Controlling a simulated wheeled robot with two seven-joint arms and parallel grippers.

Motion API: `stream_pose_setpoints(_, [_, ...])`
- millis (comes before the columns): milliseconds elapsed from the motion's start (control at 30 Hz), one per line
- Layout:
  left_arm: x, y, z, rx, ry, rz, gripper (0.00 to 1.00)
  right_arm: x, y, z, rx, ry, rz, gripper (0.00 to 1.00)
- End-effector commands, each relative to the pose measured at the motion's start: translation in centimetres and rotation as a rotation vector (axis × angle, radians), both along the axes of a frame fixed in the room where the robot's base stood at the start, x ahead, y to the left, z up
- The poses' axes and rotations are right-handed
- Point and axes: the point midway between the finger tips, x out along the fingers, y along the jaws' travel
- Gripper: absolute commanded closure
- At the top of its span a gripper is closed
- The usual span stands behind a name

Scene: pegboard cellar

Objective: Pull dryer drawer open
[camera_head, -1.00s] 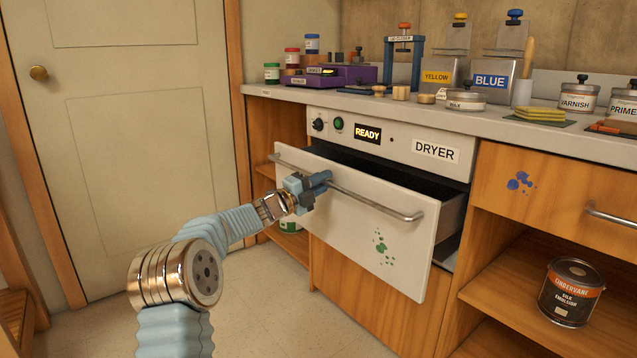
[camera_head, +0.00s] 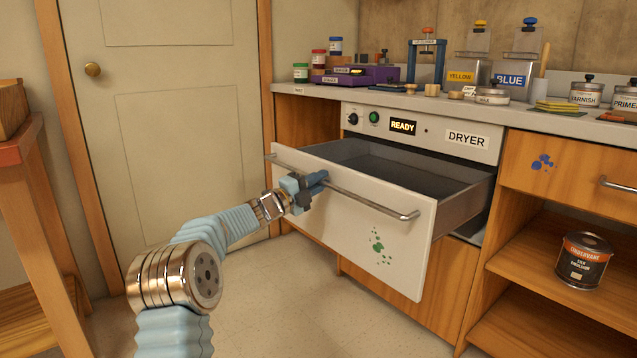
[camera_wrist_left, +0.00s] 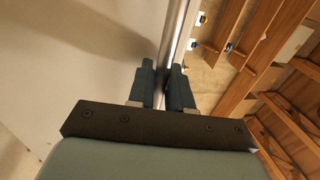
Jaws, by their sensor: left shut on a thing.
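The dryer (camera_head: 467,139) is built in under the counter, with a lit READY display. Its white drawer (camera_head: 345,222) with a green paint splatter stands well out, and its grey inside looks empty. A metal bar handle (camera_head: 370,203) runs across the drawer front. My left gripper (camera_head: 312,186) is shut on the handle left of its middle. In the left wrist view the two dark fingers (camera_wrist_left: 167,88) stand on either side of the bar (camera_wrist_left: 176,40). My right gripper is not in view.
The counter (camera_head: 545,121) above holds jars, tins and a purple device (camera_head: 355,76). A closed door (camera_head: 170,130) is at the left, and a wooden stand (camera_head: 40,200) is at the left edge. A paint can (camera_head: 583,262) sits on the open shelf at right. The floor before the drawer is clear.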

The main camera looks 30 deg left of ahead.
Motion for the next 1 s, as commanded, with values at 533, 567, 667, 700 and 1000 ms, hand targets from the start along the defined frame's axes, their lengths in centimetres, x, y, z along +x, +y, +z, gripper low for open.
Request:
stream_pose_setpoints(533, [0.0, 0.0, 0.0, 0.0, 0.001, 0.001, 0.66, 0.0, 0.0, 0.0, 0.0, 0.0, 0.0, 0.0])
stream_pose_setpoints(567, [0.0, 0.0, 0.0, 0.0, 0.001, 0.001, 0.66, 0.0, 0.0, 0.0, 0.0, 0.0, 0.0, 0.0])
stream_pose_setpoints(667, [-0.4, 0.2, -0.1, 0.001, 0.0, 0.001, 0.66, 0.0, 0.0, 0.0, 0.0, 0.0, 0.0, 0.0])
stream_pose_setpoints(700, [-0.7, 0.4, -0.1, 0.001, 0.0, 0.001, 0.66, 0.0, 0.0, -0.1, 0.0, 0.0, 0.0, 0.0])
stream_pose_setpoints(1000, [-6.7, 2.9, -1.5, 0.0, 0.003, 0.004, 0.66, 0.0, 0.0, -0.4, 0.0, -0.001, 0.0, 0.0])
